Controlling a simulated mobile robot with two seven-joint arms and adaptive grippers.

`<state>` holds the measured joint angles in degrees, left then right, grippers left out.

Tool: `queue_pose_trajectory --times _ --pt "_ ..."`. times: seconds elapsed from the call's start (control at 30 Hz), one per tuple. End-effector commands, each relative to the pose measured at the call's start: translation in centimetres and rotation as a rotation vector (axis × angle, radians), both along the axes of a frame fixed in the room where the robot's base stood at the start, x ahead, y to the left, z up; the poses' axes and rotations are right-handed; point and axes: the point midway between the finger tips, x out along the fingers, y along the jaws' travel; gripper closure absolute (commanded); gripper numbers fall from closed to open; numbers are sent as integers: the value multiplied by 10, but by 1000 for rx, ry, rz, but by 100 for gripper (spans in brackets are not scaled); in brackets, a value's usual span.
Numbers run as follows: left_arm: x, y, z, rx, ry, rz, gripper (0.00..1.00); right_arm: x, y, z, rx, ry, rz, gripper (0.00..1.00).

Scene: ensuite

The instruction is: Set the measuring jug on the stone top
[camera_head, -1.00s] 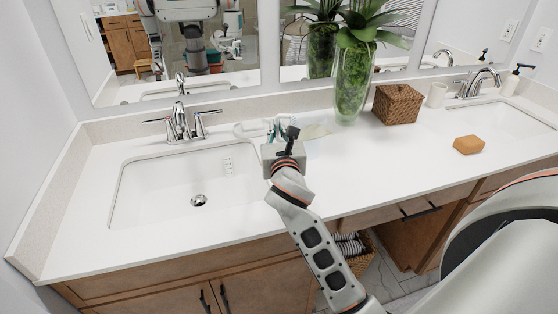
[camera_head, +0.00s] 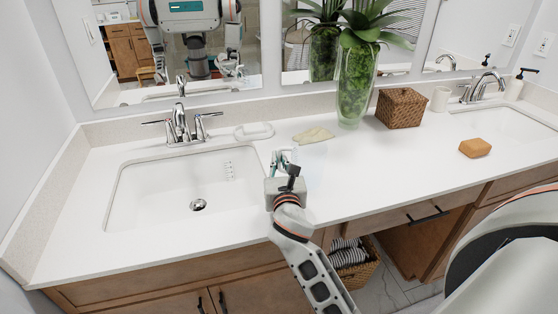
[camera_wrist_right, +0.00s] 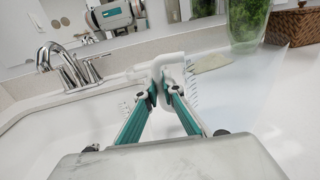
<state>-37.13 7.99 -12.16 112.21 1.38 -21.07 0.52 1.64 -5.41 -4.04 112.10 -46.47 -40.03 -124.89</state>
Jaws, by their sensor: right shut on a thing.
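The measuring jug is clear and hard to make out. Its white handle (camera_wrist_right: 166,62) and dark scale marks show in the right wrist view. My right gripper (camera_head: 282,157) is shut on the handle, with teal fingers on both sides of it in the wrist view (camera_wrist_right: 160,92). In the head view the jug is mostly lost against the white surface beside the gripper, right of the left basin. The white stone top (camera_head: 385,160) runs around both basins. I cannot tell whether the jug's base touches it. My left gripper is not in view.
A white soap dish (camera_head: 254,131) and a pale green flat item (camera_head: 314,135) lie behind the gripper. A plant vase (camera_head: 354,90), wicker box (camera_head: 400,108) and orange sponge (camera_head: 475,148) stand farther right. The left basin (camera_head: 185,190) is open. The middle counter is clear.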

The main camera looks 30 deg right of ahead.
Motion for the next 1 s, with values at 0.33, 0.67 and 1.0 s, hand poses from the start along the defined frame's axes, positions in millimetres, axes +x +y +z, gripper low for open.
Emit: queue_pose_trajectory --times 0.33,0.67,1.0 --pt "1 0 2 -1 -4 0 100 0 0 -3 0 0 0 76" --pt "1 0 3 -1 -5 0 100 -2 1 1 1 0 1 76" --pt "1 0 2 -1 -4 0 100 -59 27 0 4 1 1 76"
